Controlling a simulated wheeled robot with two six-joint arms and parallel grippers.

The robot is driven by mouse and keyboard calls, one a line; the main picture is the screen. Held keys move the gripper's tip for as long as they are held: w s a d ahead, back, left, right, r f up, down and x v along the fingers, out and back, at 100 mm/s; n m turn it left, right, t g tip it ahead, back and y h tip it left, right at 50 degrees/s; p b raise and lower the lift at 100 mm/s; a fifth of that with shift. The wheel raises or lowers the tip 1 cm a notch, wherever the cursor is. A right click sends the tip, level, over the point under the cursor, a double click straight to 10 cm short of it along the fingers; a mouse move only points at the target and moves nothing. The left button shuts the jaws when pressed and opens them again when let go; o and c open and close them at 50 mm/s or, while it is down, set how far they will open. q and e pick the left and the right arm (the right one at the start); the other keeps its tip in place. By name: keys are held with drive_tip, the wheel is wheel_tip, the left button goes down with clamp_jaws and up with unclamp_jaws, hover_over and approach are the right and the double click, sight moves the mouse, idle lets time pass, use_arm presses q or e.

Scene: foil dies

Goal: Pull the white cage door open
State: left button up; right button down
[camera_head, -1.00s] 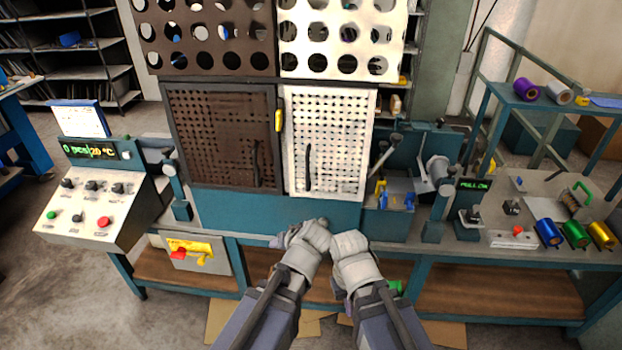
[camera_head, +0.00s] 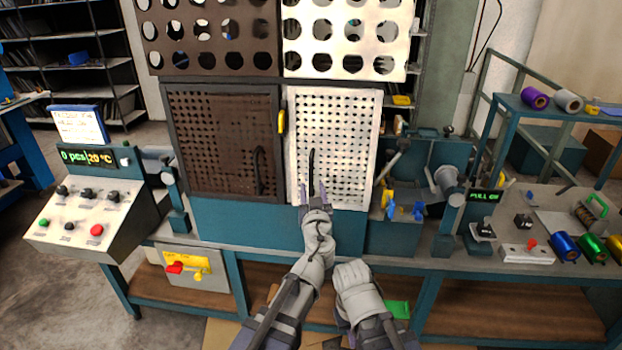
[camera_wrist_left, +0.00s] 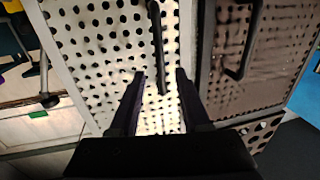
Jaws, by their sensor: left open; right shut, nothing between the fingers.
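The white cage door (camera_head: 345,150) is a perforated panel, closed, right of the brown perforated door (camera_head: 222,140). Its black vertical handle (camera_head: 311,168) is near its left side. My left gripper (camera_head: 314,193) is open in front of the white door, at the lower part of the handle. In the left wrist view the white door (camera_wrist_left: 100,50) fills the middle. There the handle (camera_wrist_left: 158,45) reaches down between the two open fingers (camera_wrist_left: 160,88); I cannot tell whether they touch it. My right gripper is hidden behind its own wrist, low at the bench front.
A yellow latch piece (camera_head: 281,121) sits between the doors. A control panel (camera_head: 80,215) stands at the left. A machine with a lever (camera_head: 390,165) stands close right of the white door. Coloured rolls (camera_head: 565,247) lie at the far right.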

sight(311, 178)
use_arm(q)
drive_tip(key=w, duration=0.4)
drive_tip(key=w+a, duration=0.1)
drive_tip(key=w, duration=0.1)
drive_tip(key=shift+w, duration=0.35)
clamp_jaws()
idle(1.1)
